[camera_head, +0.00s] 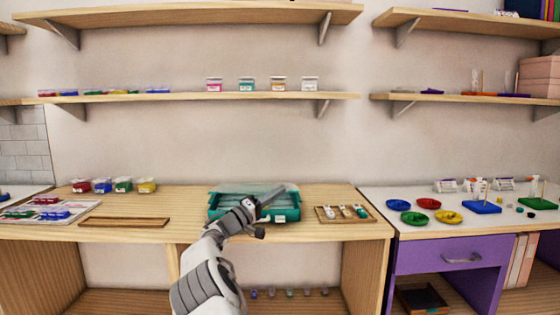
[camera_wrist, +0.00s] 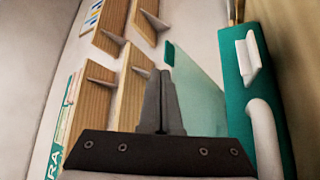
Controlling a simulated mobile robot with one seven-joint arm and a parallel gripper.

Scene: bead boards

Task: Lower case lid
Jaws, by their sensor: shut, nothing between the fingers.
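The teal case (camera_head: 285,214) stands on the wooden bench in the middle of the head view. Its translucent lid (camera_head: 225,189) shows at the back of the case, behind my gripper. In the wrist view the lid (camera_wrist: 205,100) is a clear greenish panel with a teal edge strip, standing at an angle to the teal case body (camera_wrist: 236,95). My gripper (camera_head: 280,190) is over the case; its fingers are shut and empty. In the wrist view the fingertips (camera_wrist: 160,74) are just left of the lid; contact cannot be told. My arm hides part of the case front.
A wooden tray (camera_head: 325,220) with small items lies right of the case. An empty wooden tray (camera_head: 124,222) and several small lidded jars (camera_head: 122,185) are to the left. A shelf (camera_head: 200,97) with jars hangs above.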

